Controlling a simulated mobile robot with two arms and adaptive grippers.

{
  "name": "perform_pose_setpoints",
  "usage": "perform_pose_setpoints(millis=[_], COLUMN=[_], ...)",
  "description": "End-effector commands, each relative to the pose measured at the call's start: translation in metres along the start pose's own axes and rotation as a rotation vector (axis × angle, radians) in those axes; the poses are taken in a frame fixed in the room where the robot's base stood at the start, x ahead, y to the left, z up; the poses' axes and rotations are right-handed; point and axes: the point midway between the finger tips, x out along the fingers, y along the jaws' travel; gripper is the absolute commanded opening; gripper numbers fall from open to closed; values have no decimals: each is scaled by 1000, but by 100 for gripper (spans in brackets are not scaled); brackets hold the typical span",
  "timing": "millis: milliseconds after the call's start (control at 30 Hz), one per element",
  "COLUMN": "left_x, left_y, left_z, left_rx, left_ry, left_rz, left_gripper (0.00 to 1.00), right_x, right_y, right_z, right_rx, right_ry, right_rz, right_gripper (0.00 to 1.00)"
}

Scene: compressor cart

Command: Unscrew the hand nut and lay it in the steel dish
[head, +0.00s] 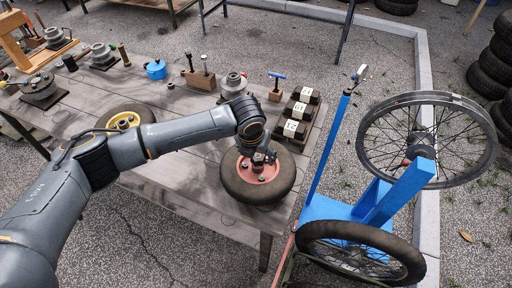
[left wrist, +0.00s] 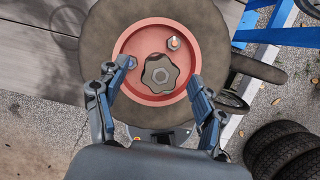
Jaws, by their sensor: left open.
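The hand nut (left wrist: 160,73) is a dark lobed knob with a hex centre, seated on the red hub (left wrist: 140,45) of a small black-tyred wheel (left wrist: 100,30). The wheel (head: 233,186) lies flat near the front right of the wooden table in the head view. My left gripper (left wrist: 160,78) is open over the hub. Its two fingers stand on either side of the nut, with gaps between, in the left wrist view. In the head view the gripper (head: 262,158) partly covers the nut. I cannot tell for sure which item is the steel dish. My right gripper is not in view.
A rack of dark numbered blocks (head: 298,112) and a blue T-handled tool (head: 276,77) stand behind the wheel. A yellow-hubbed wheel (head: 122,119) lies to the left. A smaller bolt (left wrist: 173,43) sits on the hub.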

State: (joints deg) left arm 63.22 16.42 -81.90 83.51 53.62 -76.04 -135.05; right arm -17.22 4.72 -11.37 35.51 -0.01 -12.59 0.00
Motion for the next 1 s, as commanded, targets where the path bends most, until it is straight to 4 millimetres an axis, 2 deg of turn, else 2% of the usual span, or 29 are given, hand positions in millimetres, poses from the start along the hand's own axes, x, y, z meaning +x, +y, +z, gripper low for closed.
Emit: perform_pose_setpoints(millis=[333,600,633,667,833,1000], left_x=[4,4,4,4,4,2], left_y=[0,0,0,0,0,-1], left_z=[0,0,0,0,0,0], left_rx=[0,0,0,0,0,-28], left_ry=[0,0,0,0,-1,0], left_rz=[0,0,0,0,0,7], left_gripper=[69,14,12,40,6,4], right_x=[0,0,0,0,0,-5], right_y=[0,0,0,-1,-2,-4], right_z=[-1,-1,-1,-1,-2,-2], right_rx=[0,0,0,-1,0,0], right_ry=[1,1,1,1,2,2], right_rz=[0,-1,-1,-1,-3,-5], right_gripper=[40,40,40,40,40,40])
